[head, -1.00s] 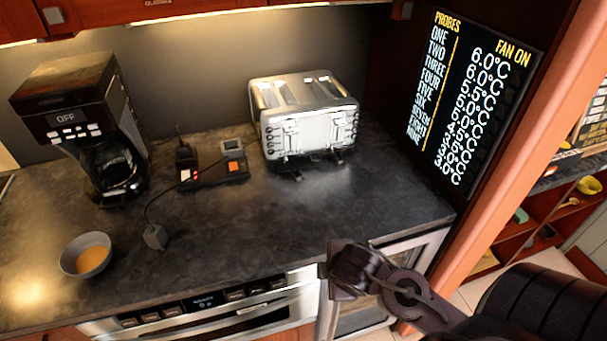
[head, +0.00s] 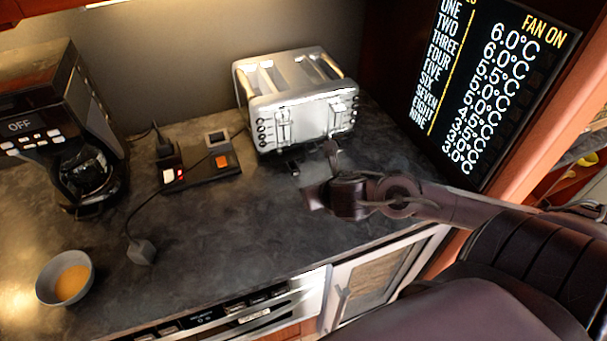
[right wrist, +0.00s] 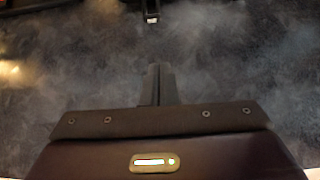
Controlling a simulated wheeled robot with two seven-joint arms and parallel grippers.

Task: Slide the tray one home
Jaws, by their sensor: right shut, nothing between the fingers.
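A silver toaster (head: 297,108) stands on the dark counter at the back. Dark tabs stick out low at its front; the left one (head: 291,165) shows in the head view, and I cannot tell for sure which is tray one. My right gripper (head: 331,152) is in front of the toaster's right half, low over the counter. In the right wrist view my right gripper (right wrist: 160,72) is shut and empty. Its fingertips point at a dark tab (right wrist: 151,12) with a bright tip, slightly left of them and apart from them. My left gripper is out of view.
A coffee maker (head: 60,125) and a bowl (head: 66,278) are at the left. A black device (head: 205,170) with a cord and plug (head: 140,251) lies left of the toaster. A temperature display (head: 490,80) is at the right. The counter's front middle is clear.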

